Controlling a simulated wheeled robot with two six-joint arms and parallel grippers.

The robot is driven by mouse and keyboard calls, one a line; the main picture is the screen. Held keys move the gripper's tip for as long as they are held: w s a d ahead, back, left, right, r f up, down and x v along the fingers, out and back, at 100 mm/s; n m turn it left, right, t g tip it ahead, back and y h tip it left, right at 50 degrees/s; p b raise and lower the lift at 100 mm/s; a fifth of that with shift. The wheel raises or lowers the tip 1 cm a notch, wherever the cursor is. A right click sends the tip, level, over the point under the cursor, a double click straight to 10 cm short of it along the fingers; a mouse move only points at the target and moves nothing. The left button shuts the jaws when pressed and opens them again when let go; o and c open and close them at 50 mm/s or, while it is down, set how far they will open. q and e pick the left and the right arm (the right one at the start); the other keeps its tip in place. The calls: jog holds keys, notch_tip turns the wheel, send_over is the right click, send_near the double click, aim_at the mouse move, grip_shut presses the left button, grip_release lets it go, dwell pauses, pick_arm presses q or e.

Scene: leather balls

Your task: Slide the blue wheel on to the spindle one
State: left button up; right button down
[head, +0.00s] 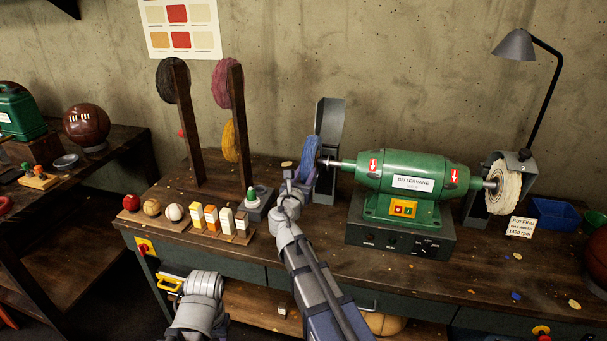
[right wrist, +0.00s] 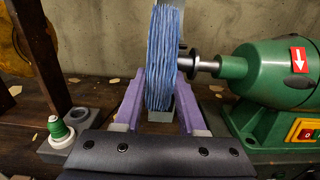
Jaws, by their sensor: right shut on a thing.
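The blue wheel (head: 312,155) is a ribbed disc standing on edge, and it also shows upright in the right wrist view (right wrist: 161,60). My right gripper (head: 303,178) is shut on it, with purple fingers on either side of its lower part. The green machine (head: 412,175) has a bare metal left spindle (head: 338,162), whose tip meets the wheel's right face in the picture. In the right wrist view the spindle (right wrist: 200,65) points at the wheel; I cannot tell whether its tip is inside the hub. My left gripper (head: 170,283) is low at the left; its jaw state is unclear.
A white buffing wheel (head: 502,187) sits on the machine's right end. A grey guard (head: 328,145) stands behind the blue wheel. Wooden posts (head: 237,125) hold other coloured wheels.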

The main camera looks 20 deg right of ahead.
jog(key=shift+s+d, duration=0.5)
jog(key=shift+d, duration=0.25)
jog(key=shift+s+d, duration=0.5)
jog(key=shift+d, duration=0.25)
dwell(0.8)
jog(key=shift+c, duration=2)
grip_release()
jog(key=v, duration=0.7)
jog(key=shift+s+a, duration=0.25)
jog(key=shift+s, duration=0.1)
